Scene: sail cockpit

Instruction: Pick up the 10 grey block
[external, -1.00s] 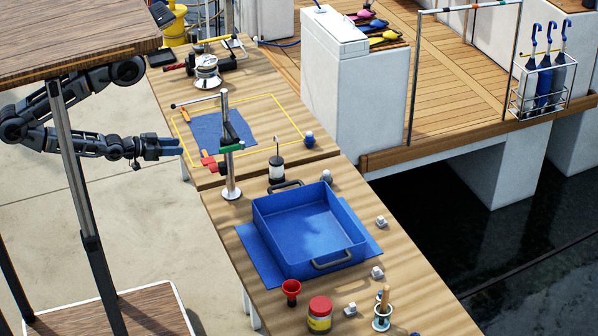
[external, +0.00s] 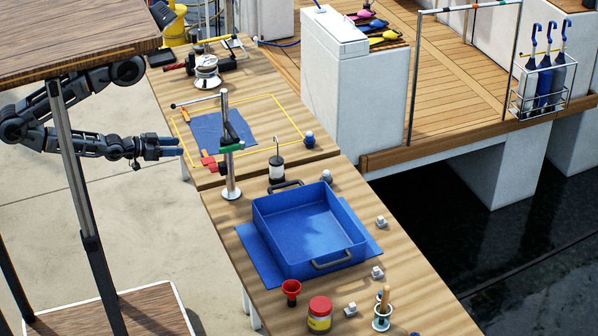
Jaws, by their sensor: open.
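Several small grey blocks lie along the right side of the near wooden table in the external view. One grey block (external: 380,222) is beside the blue tray, another (external: 377,272) is just below it, and a third (external: 350,309) is near the red-lidded jar. A small grey item (external: 326,176) sits behind the tray. No number is readable on any of them. My gripper (external: 179,146) is open and empty at the left edge of the far table, well apart from the grey blocks.
A deep blue tray (external: 262,232) with dark handles stands between my gripper and most blocks. A metal post (external: 226,140) with a crossbar rises near my gripper. A dark-and-white lantern-like object (external: 277,168), a red funnel (external: 291,290) and a jar (external: 320,315) stand around the tray.

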